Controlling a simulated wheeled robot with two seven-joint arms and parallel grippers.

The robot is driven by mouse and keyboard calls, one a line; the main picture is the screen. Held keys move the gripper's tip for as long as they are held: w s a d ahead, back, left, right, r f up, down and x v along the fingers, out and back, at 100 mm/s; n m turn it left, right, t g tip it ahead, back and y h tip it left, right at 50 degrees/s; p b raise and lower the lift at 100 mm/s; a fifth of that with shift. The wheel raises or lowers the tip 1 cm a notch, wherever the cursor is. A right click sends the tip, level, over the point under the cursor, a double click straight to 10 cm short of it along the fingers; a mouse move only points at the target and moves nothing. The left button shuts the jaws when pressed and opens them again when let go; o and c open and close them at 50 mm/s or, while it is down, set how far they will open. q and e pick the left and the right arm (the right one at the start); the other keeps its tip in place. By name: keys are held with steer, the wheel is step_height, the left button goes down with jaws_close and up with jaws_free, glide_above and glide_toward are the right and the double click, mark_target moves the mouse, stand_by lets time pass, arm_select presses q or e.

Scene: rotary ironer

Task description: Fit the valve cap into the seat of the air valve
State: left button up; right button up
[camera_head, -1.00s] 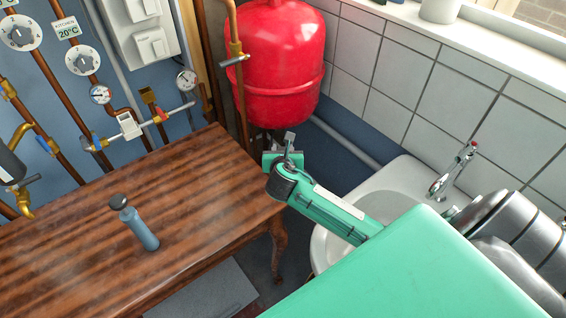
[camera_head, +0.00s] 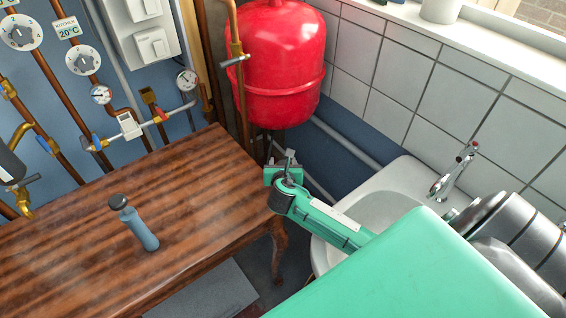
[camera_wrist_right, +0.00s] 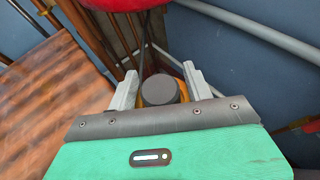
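My right gripper (camera_head: 289,158) hangs at the end of the green arm, between the table's corner and the sink, below the red vessel. In the right wrist view its two grey fingers (camera_wrist_right: 160,82) stand on either side of a round piece with a dark grey top (camera_wrist_right: 159,90) and an amber body. My left gripper is out of view.
The red vessel (camera_head: 284,60) hangs above the gripper. The wooden table (camera_head: 70,240) at left carries a blue-grey bottle-like object (camera_head: 140,230) with a dark top. The white sink (camera_head: 385,207) is close under the arm. Pipes and gauges line the blue wall.

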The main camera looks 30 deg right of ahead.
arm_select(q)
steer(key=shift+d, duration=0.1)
arm_select(e)
steer(key=shift+r, duration=0.1)
steer(key=shift+s+a+r, duration=0.1)
steer(key=shift+s+r, duration=0.05)
steer(key=shift+s, duration=0.05)
steer(key=v, duration=1)
steer(key=shift+s+a, duration=0.2)
steer(key=shift+s, duration=0.1)
steer(key=shift+s+a+r, duration=0.2)
steer(key=shift+s, duration=0.15)
